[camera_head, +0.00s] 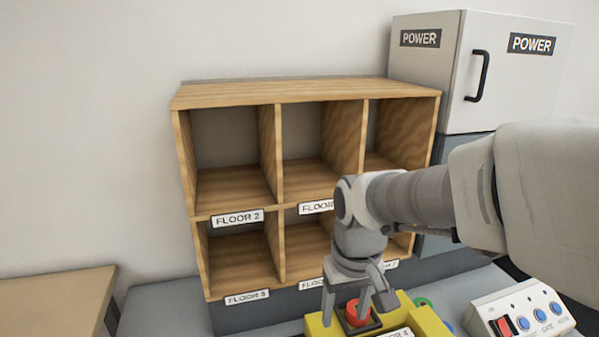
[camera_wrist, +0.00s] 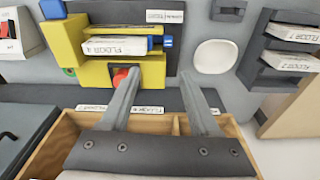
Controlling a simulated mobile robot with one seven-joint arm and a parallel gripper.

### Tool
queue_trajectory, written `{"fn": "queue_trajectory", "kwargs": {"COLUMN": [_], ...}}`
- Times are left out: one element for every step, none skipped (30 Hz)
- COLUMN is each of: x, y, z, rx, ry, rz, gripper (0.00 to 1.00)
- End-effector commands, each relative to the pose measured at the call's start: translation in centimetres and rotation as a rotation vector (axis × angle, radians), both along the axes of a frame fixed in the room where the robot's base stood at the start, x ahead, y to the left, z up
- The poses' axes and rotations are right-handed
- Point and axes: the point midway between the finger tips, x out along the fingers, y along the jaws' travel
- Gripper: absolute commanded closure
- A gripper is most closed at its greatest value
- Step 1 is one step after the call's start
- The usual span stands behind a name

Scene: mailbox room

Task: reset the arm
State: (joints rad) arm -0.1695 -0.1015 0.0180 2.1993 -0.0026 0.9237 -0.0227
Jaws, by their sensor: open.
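My gripper (camera_head: 355,300) points down over the yellow box (camera_head: 318,328) at the front of the cubby shelf. Its two fingers are spread apart with nothing held between them. In the wrist view my gripper (camera_wrist: 161,75) also shows open. A red round button (camera_head: 357,313) on the yellow box shows between the fingers in the head view. In the wrist view the red button (camera_wrist: 120,76) is partly hidden behind the left finger. I cannot tell whether a finger touches it. My arm reaches in from the right and hides part of the shelf.
The wooden cubby shelf (camera_head: 290,91) has empty visible compartments. A power cabinet (camera_head: 425,65) stands at the back right. A white panel (camera_head: 520,312) with a red switch and blue buttons is right of the yellow box. A wooden table (camera_head: 50,300) is at left.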

Motion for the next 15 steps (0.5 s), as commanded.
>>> {"fn": "queue_trajectory", "kwargs": {"x": [-0.8,-1.3,-1.9,-2.4,-2.9,-3.6,-4.1,-4.6,-5.3,-5.8,-6.3,-7.0,-7.5,-7.9,-8.4], "y": [-0.7,-1.1,-1.6,-2.0,-2.3,-2.8,-3.1,-3.4,-3.8,-4.1,-4.4,-4.7,-4.9,-5.1,-5.4], "z": [1.8,2.5,3.4,4.1,4.7,5.4,6.0,6.5,7.2,7.7,8.1,8.6,8.9,9.2,9.5], "rx": [0.006,0.009,0.013,0.016,0.018,0.022,0.024,0.026,0.03,0.032,0.033,0.036,0.037,0.039,0.04], "ry": [-0.036,-0.054,-0.078,-0.096,-0.114,-0.138,-0.156,-0.174,-0.198,-0.216,-0.233,-0.256,-0.271,-0.286,-0.304], "rz": [-0.02,-0.03,-0.043,-0.053,-0.064,-0.078,-0.088,-0.098,-0.112,-0.121,-0.131,-0.145,-0.153,-0.161,-0.171], "gripper": [0.38,0.38,0.38,0.38,0.38,0.38,0.38,0.38,0.38,0.38,0.38,0.38,0.38,0.38,0.38]}}
